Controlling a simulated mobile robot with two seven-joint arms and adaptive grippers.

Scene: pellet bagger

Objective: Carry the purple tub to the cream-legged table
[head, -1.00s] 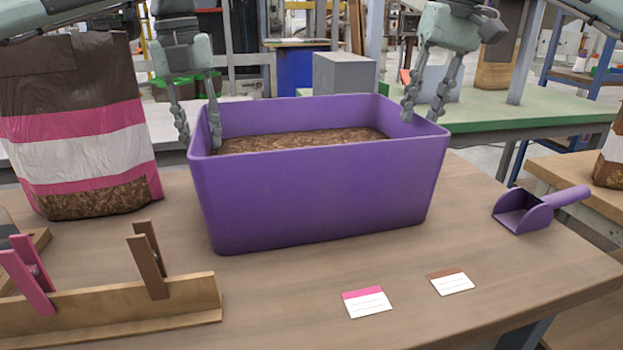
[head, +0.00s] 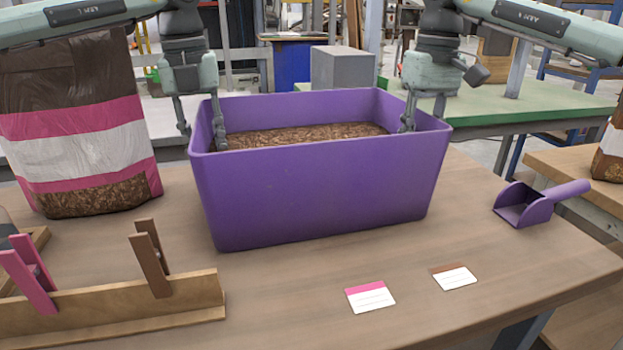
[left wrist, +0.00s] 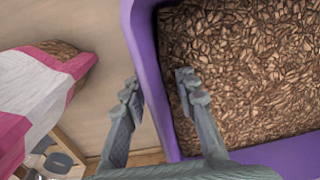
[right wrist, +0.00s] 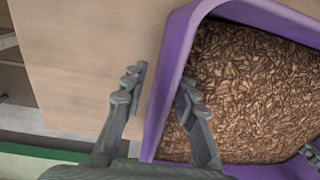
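The purple tub (head: 320,195) stands on the wooden table (head: 420,260), with brown pellets (head: 300,135) inside. My left gripper (head: 203,133) points down at the tub's left wall, one finger outside and one inside. In the left wrist view the tub's rim (left wrist: 150,80) lies between its spread fingers, with a gap at the outer finger. My right gripper (head: 422,115) straddles the right wall the same way. In the right wrist view the rim (right wrist: 162,110) runs between its open fingers, a gap showing. I cannot tell which table has cream legs.
A striped bag (head: 80,135) stands left of the tub. A wooden rack with clips (head: 180,295) is front left. Two label cards (head: 370,297) and a purple scoop (head: 528,205) lie right. A green-edged table (head: 530,115) stands behind; another wooden table (head: 575,170) is at right.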

